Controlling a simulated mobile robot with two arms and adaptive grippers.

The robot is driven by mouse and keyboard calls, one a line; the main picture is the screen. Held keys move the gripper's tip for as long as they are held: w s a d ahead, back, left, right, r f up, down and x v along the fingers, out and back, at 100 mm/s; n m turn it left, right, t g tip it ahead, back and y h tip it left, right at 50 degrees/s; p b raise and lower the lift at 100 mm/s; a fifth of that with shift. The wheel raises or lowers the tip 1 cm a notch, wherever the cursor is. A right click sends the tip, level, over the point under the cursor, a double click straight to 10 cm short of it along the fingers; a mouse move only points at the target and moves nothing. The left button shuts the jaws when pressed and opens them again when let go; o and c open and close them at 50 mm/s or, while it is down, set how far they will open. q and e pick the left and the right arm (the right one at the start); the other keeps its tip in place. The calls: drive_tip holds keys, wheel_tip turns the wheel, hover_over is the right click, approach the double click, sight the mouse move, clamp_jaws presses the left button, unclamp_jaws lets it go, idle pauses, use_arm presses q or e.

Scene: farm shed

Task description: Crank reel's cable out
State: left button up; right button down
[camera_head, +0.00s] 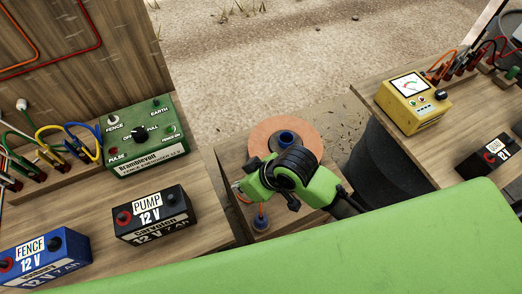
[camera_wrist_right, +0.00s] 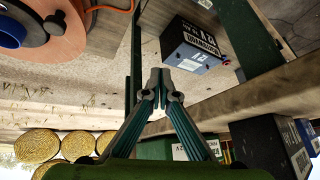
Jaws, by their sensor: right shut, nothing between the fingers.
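The cable reel (camera_head: 264,138) is an orange-brown disc with a blue hub (camera_head: 287,137), on a small wooden stand. Part of its disc (camera_wrist_right: 62,45) and the blue hub show at the top left of the right wrist view. Orange cable (camera_head: 262,212) shows at the stand's front left. My right gripper (camera_head: 240,191) is in front of the reel; its arm hides part of the disc. In the right wrist view the fingertips (camera_wrist_right: 163,76) are together and empty, apart from the reel. My left gripper is not in view.
A bench at left holds a green fence energiser (camera_head: 140,135), a black PUMP battery (camera_head: 152,215) and a blue FENCE battery (camera_head: 45,258). At right are a yellow meter (camera_head: 414,103) and a black QUAD battery (camera_head: 489,157). A dark drum (camera_head: 376,165) stands right of the reel.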

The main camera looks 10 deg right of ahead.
drive_tip(key=w+a+n, duration=0.2)
drive_tip(key=w, duration=0.2)
drive_tip(key=m+g+h, duration=0.1)
drive_tip(key=h, duration=0.1)
hover_over(252, 155)
wheel_tip(252, 155, down, 10)
drive_tip(key=shift+f, duration=0.2)
drive_tip(key=shift+s+d+f+p, duration=0.15)
drive_tip(key=shift+s+d+p, duration=0.7)
drive_tip(key=shift+s+d, duration=0.5)
drive_tip(key=shift+s, duration=0.1)
drive_tip(key=shift+f, duration=0.15)
drive_tip(key=shift+s, duration=0.1)
